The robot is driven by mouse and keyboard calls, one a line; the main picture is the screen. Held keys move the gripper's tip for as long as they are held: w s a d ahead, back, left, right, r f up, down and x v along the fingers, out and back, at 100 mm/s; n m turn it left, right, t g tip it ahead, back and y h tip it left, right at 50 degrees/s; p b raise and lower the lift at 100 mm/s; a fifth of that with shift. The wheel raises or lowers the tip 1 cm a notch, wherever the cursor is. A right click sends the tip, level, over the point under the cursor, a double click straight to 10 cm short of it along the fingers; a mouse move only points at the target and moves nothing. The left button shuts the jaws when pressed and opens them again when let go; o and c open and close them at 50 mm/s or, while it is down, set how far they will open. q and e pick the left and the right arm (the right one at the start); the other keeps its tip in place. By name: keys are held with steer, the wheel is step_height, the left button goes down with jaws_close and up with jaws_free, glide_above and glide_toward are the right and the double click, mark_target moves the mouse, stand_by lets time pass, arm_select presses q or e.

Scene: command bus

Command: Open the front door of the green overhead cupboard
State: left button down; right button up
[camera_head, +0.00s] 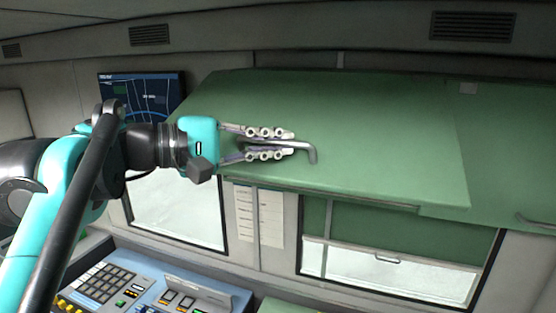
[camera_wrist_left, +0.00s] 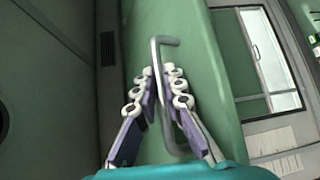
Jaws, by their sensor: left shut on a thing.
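The green overhead cupboard's front door (camera_head: 380,140) fills the upper middle of the head view. It also shows as a green panel in the left wrist view (camera_wrist_left: 185,75). Its grey bar handle (camera_head: 311,155) is near the door's lower left part; the bar shows in the left wrist view too (camera_wrist_left: 156,60). My left gripper (camera_head: 290,143) comes in from the left, with its fingers above and below the bar, shut on it. The fingers hide part of the bar. My right gripper is not in view.
A second green cupboard front (camera_head: 510,150) with its own handle (camera_head: 535,222) adjoins on the right. A dark screen (camera_head: 142,92) hangs behind my left arm. Below are windows (camera_head: 180,212), a paper sheet (camera_head: 271,215) and a blue control console (camera_head: 150,285). Open air lies below the cupboard.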

arm_select(q)
steer(key=shift+s+a+r, duration=0.1)
steer(key=shift+r, duration=0.75)
steer(key=c, duration=1.6)
jaws_free()
steer(key=shift+w+f, duration=0.1)
steer(key=shift+w, duration=0.2)
steer(key=v, duration=1.2)
steer(key=shift+r, duration=0.25)
